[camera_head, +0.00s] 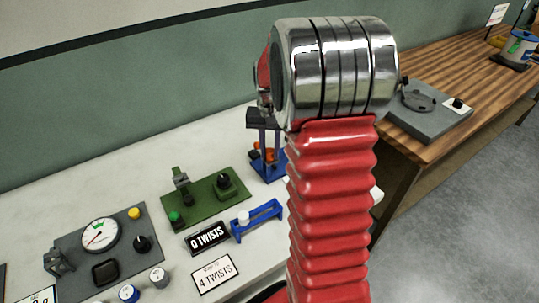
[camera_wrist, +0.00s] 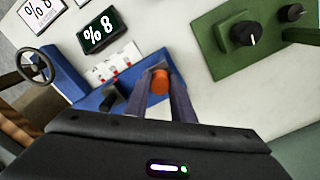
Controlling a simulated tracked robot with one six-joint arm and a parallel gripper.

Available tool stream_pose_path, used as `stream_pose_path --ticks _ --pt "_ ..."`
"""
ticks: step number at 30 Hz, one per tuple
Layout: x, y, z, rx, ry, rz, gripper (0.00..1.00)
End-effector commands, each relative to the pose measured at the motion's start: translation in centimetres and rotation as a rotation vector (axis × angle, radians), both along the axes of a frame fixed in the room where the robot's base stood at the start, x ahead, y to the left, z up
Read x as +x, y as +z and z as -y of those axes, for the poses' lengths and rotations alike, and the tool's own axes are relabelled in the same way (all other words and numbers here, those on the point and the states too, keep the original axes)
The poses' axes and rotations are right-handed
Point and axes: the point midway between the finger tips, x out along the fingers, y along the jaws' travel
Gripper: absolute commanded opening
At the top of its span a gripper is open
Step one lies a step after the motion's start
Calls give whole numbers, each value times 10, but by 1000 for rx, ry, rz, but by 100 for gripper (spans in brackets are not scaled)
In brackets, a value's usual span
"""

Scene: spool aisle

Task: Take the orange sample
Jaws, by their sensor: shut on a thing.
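The orange sample (camera_wrist: 160,82) is a small orange cylinder, seen between my fingertips in the wrist view. My gripper (camera_wrist: 160,91) is shut on it, with one finger on each side. A blue fixture (camera_wrist: 68,72) with a white marked panel and a black knob lies below and beside the fingers. I cannot tell whether the sample still touches the fixture. In the head view, orange also shows at the blue fixture (camera_head: 270,172), left of my arm. My arm hides part of that area.
A green panel (camera_head: 205,198) with knobs stands left of the fixture, near a small blue rack (camera_head: 257,220). A grey gauge panel (camera_head: 100,255) and sign cards (camera_head: 215,274) occupy the white table's front left. A wooden table (camera_head: 455,75) with a grey device (camera_head: 425,108) stands right.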

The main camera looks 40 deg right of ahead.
Motion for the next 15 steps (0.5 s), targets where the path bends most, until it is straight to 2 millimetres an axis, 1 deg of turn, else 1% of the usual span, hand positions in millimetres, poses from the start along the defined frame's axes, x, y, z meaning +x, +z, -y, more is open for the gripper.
stream_pose_path --ticks 9,11,15 --pt "0 2 0 -1 0 1 1" --pt "1 6 0 -1 0 1 1" --pt "1 20 0 -1 0 3 1"
